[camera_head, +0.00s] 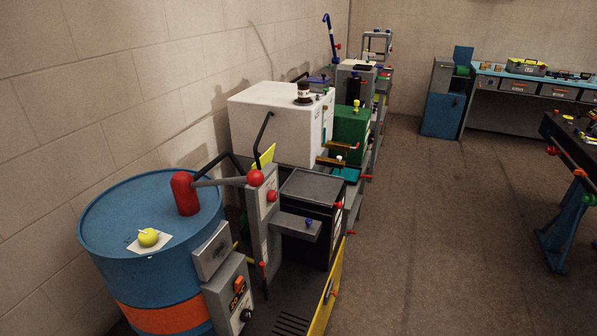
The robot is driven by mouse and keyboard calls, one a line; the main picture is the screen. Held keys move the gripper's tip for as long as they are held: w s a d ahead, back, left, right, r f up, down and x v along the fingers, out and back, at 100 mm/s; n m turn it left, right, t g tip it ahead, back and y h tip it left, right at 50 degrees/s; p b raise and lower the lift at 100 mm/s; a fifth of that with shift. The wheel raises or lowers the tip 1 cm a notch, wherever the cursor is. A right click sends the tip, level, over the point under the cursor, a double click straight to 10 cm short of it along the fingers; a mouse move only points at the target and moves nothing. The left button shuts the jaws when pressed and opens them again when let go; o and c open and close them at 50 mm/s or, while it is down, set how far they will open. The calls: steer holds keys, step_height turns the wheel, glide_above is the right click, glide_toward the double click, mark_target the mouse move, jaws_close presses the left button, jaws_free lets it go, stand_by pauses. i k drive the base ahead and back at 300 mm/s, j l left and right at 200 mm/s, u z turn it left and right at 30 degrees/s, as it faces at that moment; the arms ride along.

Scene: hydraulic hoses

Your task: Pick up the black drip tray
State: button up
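I cannot clearly make out a separate black drip tray. Two dark things could be related to it: a tall black box (315,188) with a flat dark top beside the grey post unit, and a dark slotted platform (290,322) low at the bottom edge of the view. Whether either is the tray, I cannot tell. My gripper is not in view.
A blue drum (95,225) with a red pump (184,192) and a yellow fruit-like ball (148,237) on top stands at left. A white cabinet (265,130) is behind. A blue workbench (490,80) stands at the back right. The middle floor (430,230) is clear.

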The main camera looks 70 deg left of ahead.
mark_target(352, 174)
steer(key=i+j+u, duration=0.15)
steer(key=i+u, duration=0.45)
steer(key=u, duration=0.25)
steer(key=i+u, duration=0.4)
steer(key=i+l+u, duration=0.15)
steer(key=u, duration=0.25)
steer(key=i+l+u, duration=0.25)
steer(key=u, duration=0.2)
steer(key=i+l+u, duration=0.4)
steer(key=k+j, duration=0.05)
steer(key=k, duration=0.05)
